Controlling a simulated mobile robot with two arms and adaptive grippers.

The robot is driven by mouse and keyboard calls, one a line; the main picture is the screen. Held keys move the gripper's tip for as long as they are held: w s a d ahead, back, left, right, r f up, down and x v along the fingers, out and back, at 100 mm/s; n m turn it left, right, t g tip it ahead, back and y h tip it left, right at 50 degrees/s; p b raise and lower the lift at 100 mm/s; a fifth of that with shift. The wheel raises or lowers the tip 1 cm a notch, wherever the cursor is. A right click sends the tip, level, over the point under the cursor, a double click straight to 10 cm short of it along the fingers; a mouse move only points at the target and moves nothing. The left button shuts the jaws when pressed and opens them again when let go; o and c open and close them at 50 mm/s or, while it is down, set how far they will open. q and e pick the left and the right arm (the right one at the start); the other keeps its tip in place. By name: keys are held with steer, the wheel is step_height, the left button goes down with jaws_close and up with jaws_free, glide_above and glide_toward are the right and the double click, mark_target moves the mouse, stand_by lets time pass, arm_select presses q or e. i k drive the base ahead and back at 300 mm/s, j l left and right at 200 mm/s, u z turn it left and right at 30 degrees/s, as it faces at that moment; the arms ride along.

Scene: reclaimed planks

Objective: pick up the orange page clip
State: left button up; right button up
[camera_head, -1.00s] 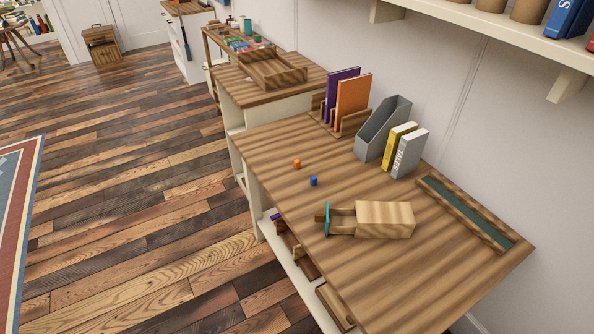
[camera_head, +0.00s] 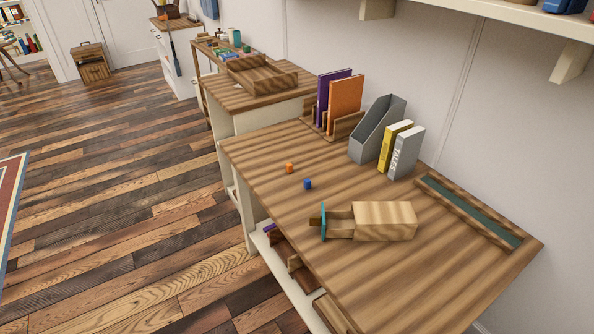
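A small orange piece (camera_head: 290,168), which looks like the orange page clip, sits on the wooden desk top (camera_head: 400,275) toward its left side. A small blue piece (camera_head: 308,184) sits just to its right and nearer to me. Neither piece is touched by anything but the desk. Neither of my grippers is in view.
A wooden box (camera_head: 385,221) with an open teal-fronted drawer lies on the desk. Behind stand a grey file holder (camera_head: 377,129), yellow (camera_head: 396,145) and grey (camera_head: 406,153) books and a rack with purple and orange books (camera_head: 346,104). A long tray (camera_head: 468,211) lies right.

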mark_target(288, 166)
steer(key=i+j+z, duration=0.1)
steer(key=j+z, duration=0.5)
steer(key=z, duration=0.2)
steer(key=j+z, duration=0.4)
steer(key=i+l, duration=0.05)
